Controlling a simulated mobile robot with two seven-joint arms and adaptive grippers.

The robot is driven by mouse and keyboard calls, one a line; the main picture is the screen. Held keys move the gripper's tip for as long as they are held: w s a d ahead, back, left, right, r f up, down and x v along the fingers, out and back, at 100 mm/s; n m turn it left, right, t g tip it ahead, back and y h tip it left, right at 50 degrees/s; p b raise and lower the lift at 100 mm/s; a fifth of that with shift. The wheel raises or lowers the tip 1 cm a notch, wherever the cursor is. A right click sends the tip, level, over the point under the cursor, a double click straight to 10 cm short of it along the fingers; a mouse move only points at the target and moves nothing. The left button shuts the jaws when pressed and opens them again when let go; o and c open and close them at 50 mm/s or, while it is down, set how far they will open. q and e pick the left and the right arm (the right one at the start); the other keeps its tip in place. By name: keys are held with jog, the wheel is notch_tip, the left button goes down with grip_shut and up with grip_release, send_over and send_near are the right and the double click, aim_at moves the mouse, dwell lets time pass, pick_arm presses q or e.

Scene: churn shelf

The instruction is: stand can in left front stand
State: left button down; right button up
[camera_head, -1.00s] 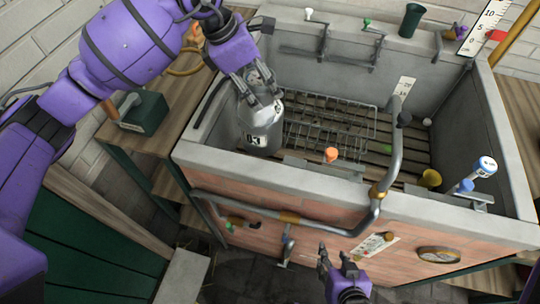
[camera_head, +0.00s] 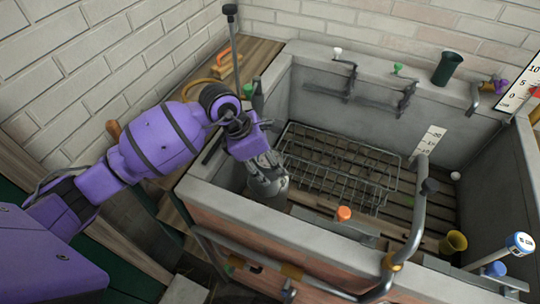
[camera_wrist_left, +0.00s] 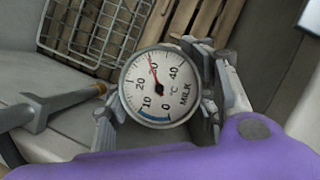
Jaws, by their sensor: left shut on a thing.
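The grey metal can (camera_head: 268,188) is inside the left front corner of the concrete trough (camera_head: 290,228), roughly upright. My left gripper (camera_head: 261,163) is shut on its top from above. In the left wrist view the gripper's fingers (camera_wrist_left: 162,105) flank a round milk thermometer dial (camera_wrist_left: 160,86) on the can's top. The can's lower part is hidden behind the trough's front wall, so I cannot tell whether it touches the floor or a stand. The left front stand cannot be made out. My right gripper is out of view.
A wire rack (camera_head: 340,168) lies right of the can over wooden slats (camera_head: 398,207). A bent grey pipe (camera_head: 414,225) rises over the front wall. An orange knob (camera_head: 344,213) is near the front rim. A dark green cup (camera_head: 447,68) stands on the back rim.

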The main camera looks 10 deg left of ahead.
pick_arm(q)
jog(key=shift+w+d+f, duration=0.1)
jog(key=shift+w+f, duration=0.1)
jog(key=shift+f, duration=1.6)
jog(key=c, duration=0.7)
grip_release()
jog(key=shift+s+f, duration=0.15)
jog(key=shift+s, duration=0.05)
jog(key=shift+c, duration=0.2)
jog(key=v, duration=1.2)
